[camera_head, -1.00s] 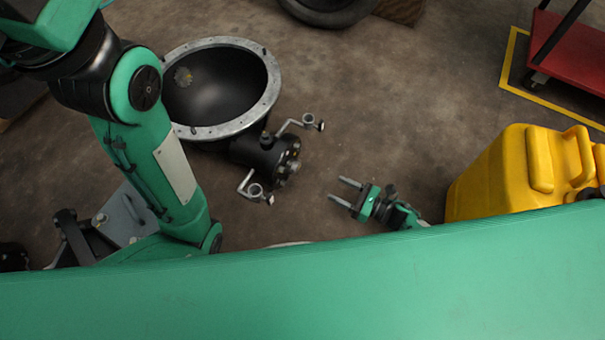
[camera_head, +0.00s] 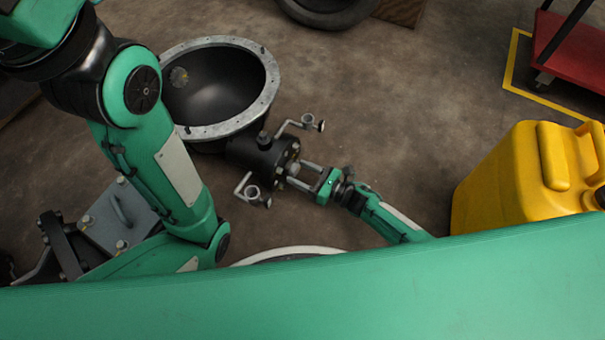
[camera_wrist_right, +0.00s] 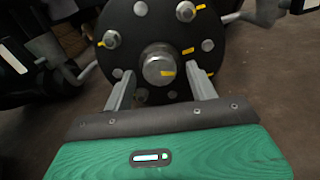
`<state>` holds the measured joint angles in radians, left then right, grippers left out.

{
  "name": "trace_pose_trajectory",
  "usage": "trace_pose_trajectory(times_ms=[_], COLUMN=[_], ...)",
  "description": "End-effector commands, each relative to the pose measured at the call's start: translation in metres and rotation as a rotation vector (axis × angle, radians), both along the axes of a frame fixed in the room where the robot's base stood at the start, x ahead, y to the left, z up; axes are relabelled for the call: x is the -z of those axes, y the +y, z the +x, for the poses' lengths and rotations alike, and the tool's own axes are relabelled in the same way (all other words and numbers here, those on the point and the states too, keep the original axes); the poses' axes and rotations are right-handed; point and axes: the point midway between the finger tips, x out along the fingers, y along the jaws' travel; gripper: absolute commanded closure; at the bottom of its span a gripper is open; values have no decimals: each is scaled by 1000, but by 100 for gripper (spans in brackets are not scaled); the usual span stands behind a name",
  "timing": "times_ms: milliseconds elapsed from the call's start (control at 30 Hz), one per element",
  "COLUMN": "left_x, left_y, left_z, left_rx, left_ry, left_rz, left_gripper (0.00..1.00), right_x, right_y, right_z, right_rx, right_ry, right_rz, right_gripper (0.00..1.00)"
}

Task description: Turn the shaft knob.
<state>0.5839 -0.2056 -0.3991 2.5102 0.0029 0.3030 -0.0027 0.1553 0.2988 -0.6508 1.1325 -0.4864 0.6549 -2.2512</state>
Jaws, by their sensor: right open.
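The shaft knob (camera_wrist_right: 158,66) is a round grey metal knob with a yellow mark. It sits at the centre of a dark bolted flange (camera_wrist_right: 130,30) in the right wrist view. In the head view the flange ends a black cylindrical housing (camera_head: 255,153) beside the large metal bowl. My right gripper (camera_head: 296,175) is open, its two fingers pointing at the flange. In the right wrist view the fingertips (camera_wrist_right: 160,82) lie to either side of the knob, with a gap visible at each side; I cannot tell how deep they reach. My left gripper is not in view.
A large flanged bowl (camera_head: 258,106) adjoins the housing. Bent grey arms (camera_head: 290,125) stick out on both sides of the flange. A yellow canister (camera_head: 500,185) stands to the right, with a red cart (camera_head: 575,50) behind it. The floor between is clear.

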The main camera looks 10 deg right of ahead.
Motion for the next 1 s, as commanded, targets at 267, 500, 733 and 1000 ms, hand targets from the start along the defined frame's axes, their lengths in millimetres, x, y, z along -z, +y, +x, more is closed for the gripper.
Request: trace_pose_trajectory(times_ms=[267, 500, 733, 1000], left_x=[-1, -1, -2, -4], left_y=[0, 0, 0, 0], left_z=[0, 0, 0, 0], left_rx=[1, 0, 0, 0], left_ry=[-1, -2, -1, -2], left_rz=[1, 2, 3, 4], left_gripper=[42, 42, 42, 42], right_x=[0, 0, 0, -1], right_y=[0, 0, 0, 0], right_z=[0, -1, -1, -1], right_rx=[0, -1, -1, 0], right_ry=[0, 2, 51, 197], right_rz=[0, 2, 37, 144], right_gripper=[70, 87, 87, 87])
